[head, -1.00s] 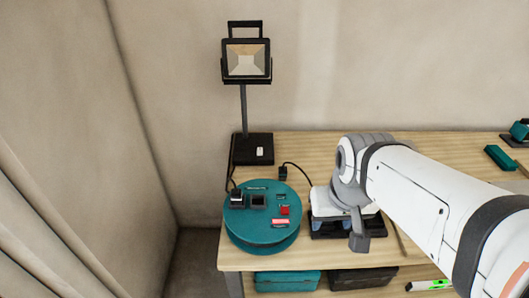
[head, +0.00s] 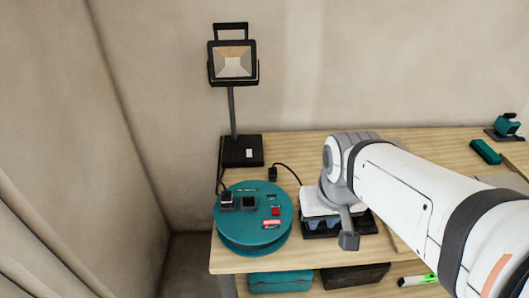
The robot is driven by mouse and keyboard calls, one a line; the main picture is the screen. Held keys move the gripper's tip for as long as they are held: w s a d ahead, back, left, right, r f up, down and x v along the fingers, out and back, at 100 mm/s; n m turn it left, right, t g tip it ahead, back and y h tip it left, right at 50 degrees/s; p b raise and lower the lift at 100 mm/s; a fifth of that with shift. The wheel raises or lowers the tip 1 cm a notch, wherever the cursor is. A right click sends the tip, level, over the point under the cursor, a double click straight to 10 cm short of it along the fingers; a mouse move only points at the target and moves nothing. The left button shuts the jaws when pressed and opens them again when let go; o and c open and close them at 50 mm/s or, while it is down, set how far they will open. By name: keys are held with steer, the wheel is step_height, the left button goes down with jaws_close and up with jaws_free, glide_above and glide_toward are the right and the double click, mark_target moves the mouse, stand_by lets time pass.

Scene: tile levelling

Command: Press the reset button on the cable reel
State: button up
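The cable reel (head: 245,238) is a round teal drum lying flat at the bench's left front corner. Its top carries two dark sockets, one with a black plug (head: 227,200) in it. A small red square (head: 275,211) and a light red rectangle (head: 271,224) sit on the right of its top; I cannot tell for certain which is the reset button. My gripper (head: 348,240) shows as a grey part pointing down, right of the reel and apart from it. Its fingers are not clearly visible, so its opening cannot be told.
A work lamp (head: 233,62) stands behind the reel on a black base (head: 241,152). A black tray (head: 322,232) with a white and blue thing sits under my arm. A black cable plug (head: 272,174) lies behind the reel.

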jaws_close()
stand_by(1.2)
